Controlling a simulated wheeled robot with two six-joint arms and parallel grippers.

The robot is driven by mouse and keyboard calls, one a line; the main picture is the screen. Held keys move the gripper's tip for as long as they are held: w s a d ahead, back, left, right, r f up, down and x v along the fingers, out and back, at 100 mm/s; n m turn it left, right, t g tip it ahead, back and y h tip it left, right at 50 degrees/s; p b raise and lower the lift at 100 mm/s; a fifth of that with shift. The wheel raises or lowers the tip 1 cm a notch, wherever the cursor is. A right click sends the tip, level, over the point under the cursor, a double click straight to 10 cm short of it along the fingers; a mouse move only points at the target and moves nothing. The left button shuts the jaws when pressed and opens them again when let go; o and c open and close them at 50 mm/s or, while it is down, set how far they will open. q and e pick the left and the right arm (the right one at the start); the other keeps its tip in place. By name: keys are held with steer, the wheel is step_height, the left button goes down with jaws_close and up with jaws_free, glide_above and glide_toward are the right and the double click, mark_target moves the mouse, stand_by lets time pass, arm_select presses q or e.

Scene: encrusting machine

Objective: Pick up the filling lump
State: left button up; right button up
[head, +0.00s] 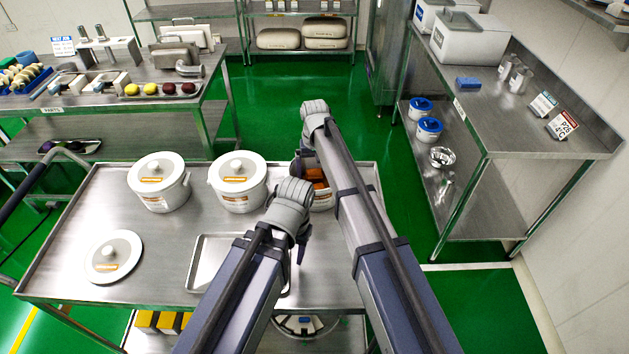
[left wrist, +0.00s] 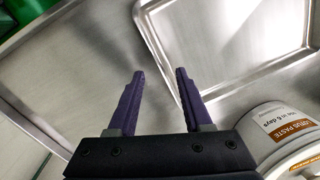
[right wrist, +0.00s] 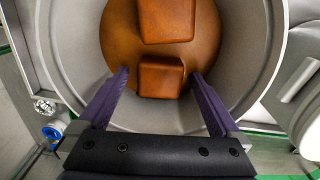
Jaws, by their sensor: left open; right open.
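Two orange-brown filling lumps, one upper (right wrist: 166,20) and one nearer block (right wrist: 161,77), lie in an open white pot (right wrist: 50,50) on a round brown mass of filling. In the head view, orange shows inside this pot (head: 316,174), partly hidden by my right arm. My right gripper (right wrist: 159,75) is open, its fingers pointing into the pot on either side of the nearer lump; I cannot tell if they touch it. My left gripper (left wrist: 160,74) is open and empty above the steel cart top, beside a shallow metal tray (left wrist: 165,55).
Two lidded white pots (head: 160,183) (head: 238,182) stand on the cart (head: 60,240) left of the open pot. A loose white lid (head: 113,257) lies at the cart's front left. A steel bench (head: 520,110) stands at right. Green floor lies between.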

mark_target(314, 173)
arm_select(q)
steer(key=shift+r, duration=0.1)
arm_select(e)
steer(key=c, duration=1.5)
arm_select(q)
steer(key=shift+r, duration=0.1)
arm_select(e)
steer(key=shift+r, duration=0.15)
arm_select(q)
step_height(314, 173, up, 10)
steer(key=p, duration=1)
steer(key=shift+f, duration=0.2)
arm_select(e)
step_height(314, 173, up, 10)
